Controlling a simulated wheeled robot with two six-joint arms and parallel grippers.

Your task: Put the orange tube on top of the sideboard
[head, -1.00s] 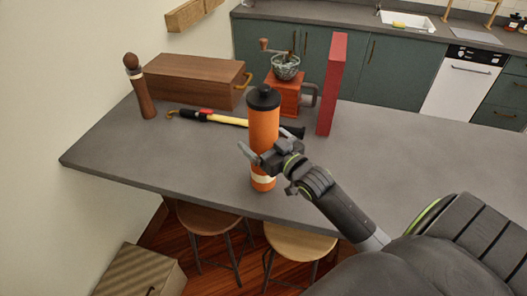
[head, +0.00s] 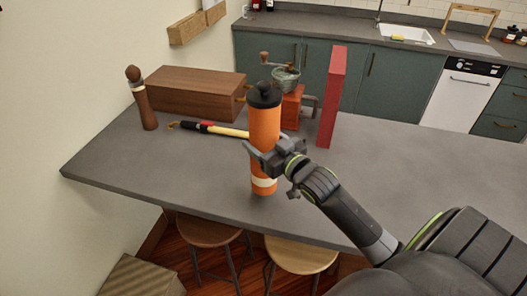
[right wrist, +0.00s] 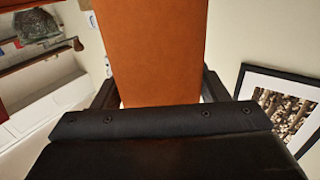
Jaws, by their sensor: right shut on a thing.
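The orange tube (head: 264,126) has a black cap and a pale band near its base. It stands upright over the grey counter, and I cannot tell whether its base touches the top. My right gripper (head: 264,155) is shut around its middle. In the right wrist view the orange tube (right wrist: 155,45) fills the space between the fingers of my right gripper (right wrist: 160,92). My left gripper is not in view. I cannot make out a sideboard for certain; a striped brown box-like piece (head: 142,279) shows at the lower left.
On the grey counter (head: 410,170) are a pepper mill (head: 143,105), a wooden box (head: 190,91), a hammer-like tool (head: 215,129), a coffee grinder (head: 292,104) and a red book (head: 333,98). Stools (head: 301,254) stand below its front edge. The counter's right side is clear.

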